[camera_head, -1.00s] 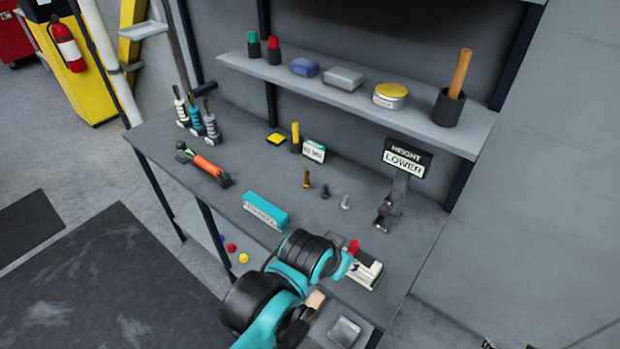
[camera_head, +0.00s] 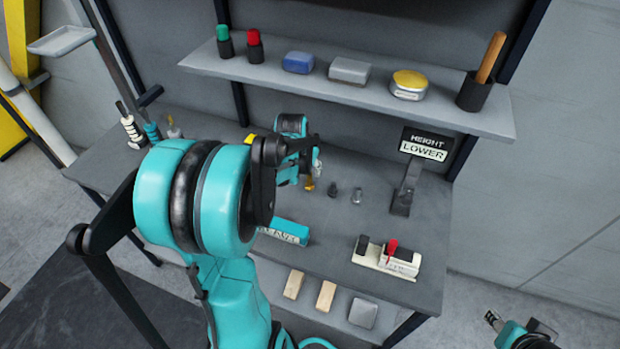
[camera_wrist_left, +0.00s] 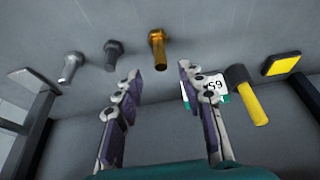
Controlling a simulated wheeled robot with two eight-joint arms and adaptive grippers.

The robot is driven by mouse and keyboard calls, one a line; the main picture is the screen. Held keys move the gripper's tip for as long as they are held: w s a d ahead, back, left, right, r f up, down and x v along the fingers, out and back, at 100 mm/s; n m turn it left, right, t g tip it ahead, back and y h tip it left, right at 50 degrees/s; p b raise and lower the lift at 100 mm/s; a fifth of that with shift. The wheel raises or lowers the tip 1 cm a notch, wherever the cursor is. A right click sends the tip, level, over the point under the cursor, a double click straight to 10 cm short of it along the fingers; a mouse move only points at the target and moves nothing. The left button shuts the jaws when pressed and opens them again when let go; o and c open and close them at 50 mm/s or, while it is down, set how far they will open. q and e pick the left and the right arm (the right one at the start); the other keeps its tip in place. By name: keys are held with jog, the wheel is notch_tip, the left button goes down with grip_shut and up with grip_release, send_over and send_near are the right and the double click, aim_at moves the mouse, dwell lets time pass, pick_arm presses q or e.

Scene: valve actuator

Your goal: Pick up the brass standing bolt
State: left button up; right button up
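The brass standing bolt (camera_head: 309,184) stands on the bench, partly hidden by my left gripper in the head view. In the left wrist view the brass bolt (camera_wrist_left: 158,50) shows upright, ahead of the fingertips and between their lines. My left gripper (camera_wrist_left: 160,82) is open and empty, apart from the bolt. In the head view my left gripper (camera_head: 312,165) is just above and beside the bolt. A dark bolt (camera_head: 332,190) and a silver bolt (camera_head: 357,195) stand to its right. My right gripper (camera_head: 492,320) is at the lower right, clear of the bench; its opening is unclear.
A yellow-handled tool (camera_wrist_left: 252,103), a white label box (camera_wrist_left: 214,84) and a yellow block (camera_wrist_left: 280,65) are near the left gripper. A HEIGHT LOWER sign (camera_head: 427,144) stands right of the bolts. A shelf (camera_head: 420,113) hangs above the bench. A teal box (camera_head: 288,231) lies nearer.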

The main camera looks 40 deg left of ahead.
aim_at(308, 174)
pick_arm(q)
jog(key=shift+b+x, duration=0.3)
jog(key=shift+x, duration=0.75)
jog(key=x, duration=0.1)
jog(key=b+x, duration=0.1)
jog(key=x, duration=0.1)
jog(key=b+x, duration=0.1)
jog(key=shift+s+f, duration=0.25)
jog(key=shift+f, duration=0.15)
jog(key=shift+w+f, duration=0.1)
jog(key=shift+w, duration=0.05)
jog(key=shift+c, duration=0.3)
grip_shut()
